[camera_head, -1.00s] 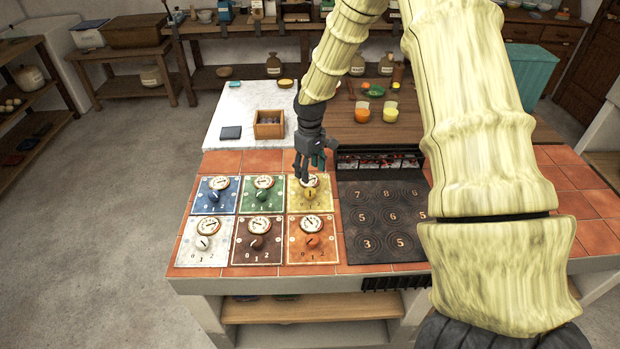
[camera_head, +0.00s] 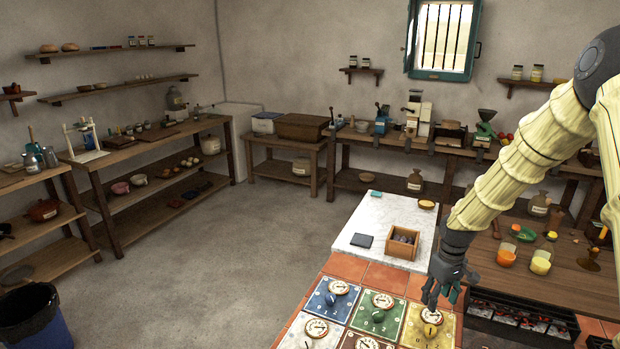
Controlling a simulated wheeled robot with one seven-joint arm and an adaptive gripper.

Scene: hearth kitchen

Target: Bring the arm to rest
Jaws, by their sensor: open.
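My arm comes in from the right edge of the head view. My gripper (camera_head: 436,292) points down, open and with nothing seen between its fingers. It is over the yellow dial panel (camera_head: 418,327) on the tiled counter. Its fingertips are close to that panel's dial; I cannot tell whether they touch it. The blue panel (camera_head: 321,301) and green panel (camera_head: 364,306) lie to its left. The lower row of panels is partly cut off by the bottom edge.
A wooden box (camera_head: 403,244) and a dark flat block (camera_head: 362,241) lie on the white marble slab (camera_head: 380,212). Shelves line the walls.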

